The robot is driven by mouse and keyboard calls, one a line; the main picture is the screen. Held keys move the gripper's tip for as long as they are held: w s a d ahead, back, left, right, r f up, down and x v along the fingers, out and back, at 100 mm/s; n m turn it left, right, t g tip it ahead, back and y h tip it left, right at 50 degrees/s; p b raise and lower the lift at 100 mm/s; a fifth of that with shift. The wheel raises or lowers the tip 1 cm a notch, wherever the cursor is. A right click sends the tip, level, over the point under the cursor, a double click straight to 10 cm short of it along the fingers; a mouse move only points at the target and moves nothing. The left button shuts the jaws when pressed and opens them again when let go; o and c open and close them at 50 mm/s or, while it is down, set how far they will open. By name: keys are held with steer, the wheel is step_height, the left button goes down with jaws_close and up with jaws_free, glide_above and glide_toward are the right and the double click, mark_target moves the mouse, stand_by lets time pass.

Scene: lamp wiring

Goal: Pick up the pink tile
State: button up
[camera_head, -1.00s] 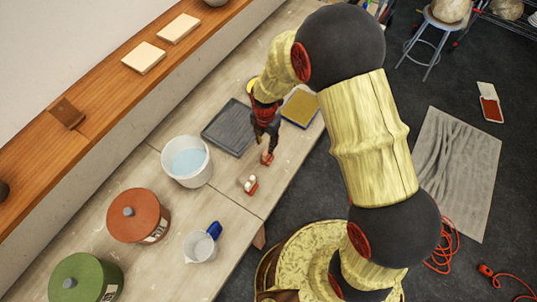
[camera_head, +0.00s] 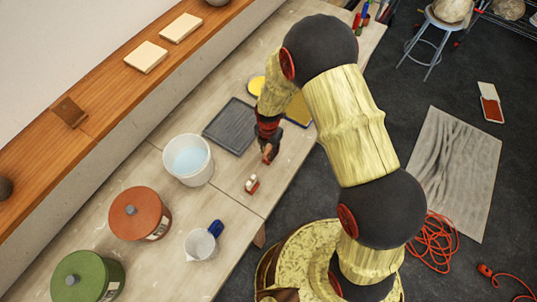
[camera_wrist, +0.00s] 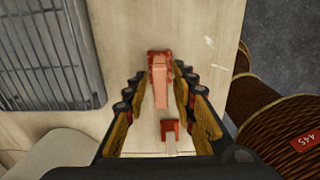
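A narrow pink piece, which I take to be the pink tile (camera_wrist: 160,85), lies between my gripper's fingertips in the wrist view, with a darker red block-like end at its far side. In the head view only a small reddish bit of it (camera_head: 267,157) shows below my gripper (camera_head: 268,150). My gripper (camera_wrist: 160,78) points down with its fingers apart on either side of the piece. I see no clear contact. A second small red and white piece (camera_wrist: 170,134) lies closer to the palm; it also shows in the head view (camera_head: 252,183).
A grey ribbed tray (camera_head: 230,126) lies left of my gripper. A white bucket of water (camera_head: 188,160), an orange-lidded pot (camera_head: 140,213), a green pot (camera_head: 87,277) and a clear jug (camera_head: 200,244) stand along the bench (camera_head: 235,215). Its edge is close on the right.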

jaws_close()
steer(key=shift+r, duration=0.15)
stand_by(0.4)
